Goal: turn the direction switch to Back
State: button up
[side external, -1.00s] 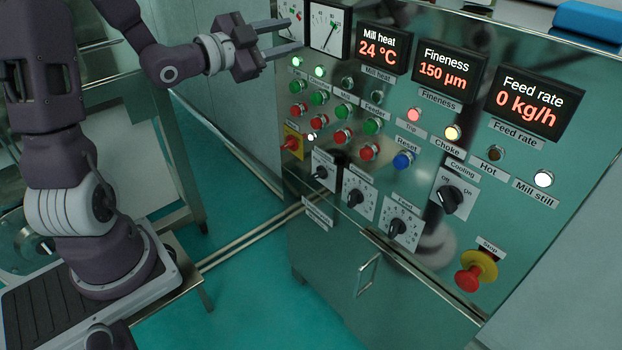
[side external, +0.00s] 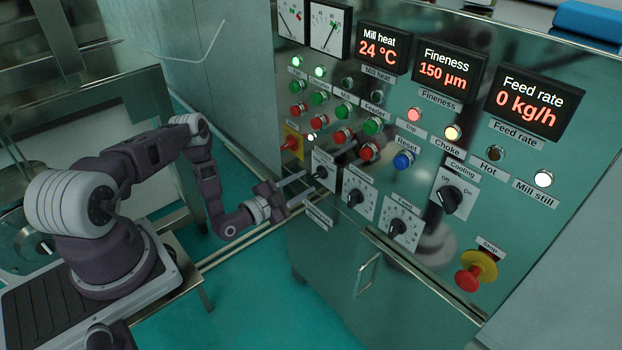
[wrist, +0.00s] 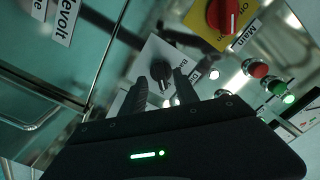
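The direction switch (side external: 321,172) is a small black knob on a white plate, at the lower left of the control panel. In the wrist view, the direction switch (wrist: 164,81) is a black pointer knob on a white plate with partly hidden lettering. My gripper (side external: 307,186) is level with the switch and just left of it. In the wrist view, my gripper (wrist: 165,88) has its two dark fingers apart, pointing at the knob, which shows between their tips. I see nothing held. Whether the fingers touch the knob or plate cannot be told. The lower plate is partly hidden by the fingers.
The red main switch on yellow (side external: 291,144) is above left of the direction switch. Red and green buttons (side external: 319,122) sit above; black dials (side external: 355,198) (side external: 397,229) are to the right. A yellow-collared red stop button (side external: 468,279) is farther right. Open floor lies left of the panel.

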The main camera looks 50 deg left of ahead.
aim_at(313, 177)
jog(key=w, duration=0.3)
jog(key=shift+w, duration=0.25)
jog(key=shift+c, duration=0.5)
grip_shut()
